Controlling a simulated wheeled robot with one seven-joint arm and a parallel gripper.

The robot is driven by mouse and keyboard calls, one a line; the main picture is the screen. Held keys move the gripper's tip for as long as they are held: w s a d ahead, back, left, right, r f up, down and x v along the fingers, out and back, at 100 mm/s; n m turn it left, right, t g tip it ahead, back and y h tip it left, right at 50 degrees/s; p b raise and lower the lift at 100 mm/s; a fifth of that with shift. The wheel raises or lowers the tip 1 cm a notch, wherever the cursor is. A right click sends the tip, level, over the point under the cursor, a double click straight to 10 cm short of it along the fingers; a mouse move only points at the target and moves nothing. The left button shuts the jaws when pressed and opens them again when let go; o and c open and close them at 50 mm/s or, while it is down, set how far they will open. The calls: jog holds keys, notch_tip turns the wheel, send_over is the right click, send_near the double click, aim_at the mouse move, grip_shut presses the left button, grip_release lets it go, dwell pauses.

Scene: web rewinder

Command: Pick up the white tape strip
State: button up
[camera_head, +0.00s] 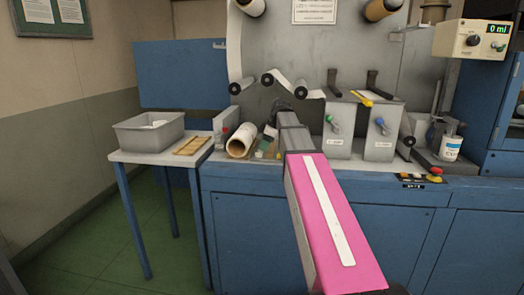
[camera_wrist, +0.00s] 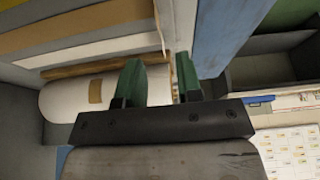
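My gripper (camera_wrist: 158,64) shows in the wrist view with its two green fingertips apart. I see nothing clearly held between them. A white roll (camera_wrist: 68,98) with a brown patch lies behind and left of the fingers. A narrow white area shows between the fingers, but I cannot tell whether it is the tape strip or part of the roll. In the head view the roll (camera_head: 241,141) lies on the blue machine's bench, left of my arm. My arm hides part of that bench, and the white tape strip cannot be clearly identified.
A grey bin (camera_head: 148,131) and a tan slatted piece (camera_head: 193,145) stand on the side table (camera_head: 160,158) at left. Two grey boxes with knobs (camera_head: 340,128) stand right of my arm. A white container (camera_head: 451,148) is farther right. Rollers (camera_head: 268,79) are above.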

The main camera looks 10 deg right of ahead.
aim_at(258, 158)
jog(key=x, duration=0.4)
jog(key=shift+s+a, duration=0.15)
jog(key=shift+a, duration=0.05)
grip_shut()
jog(key=shift+r, duration=0.15)
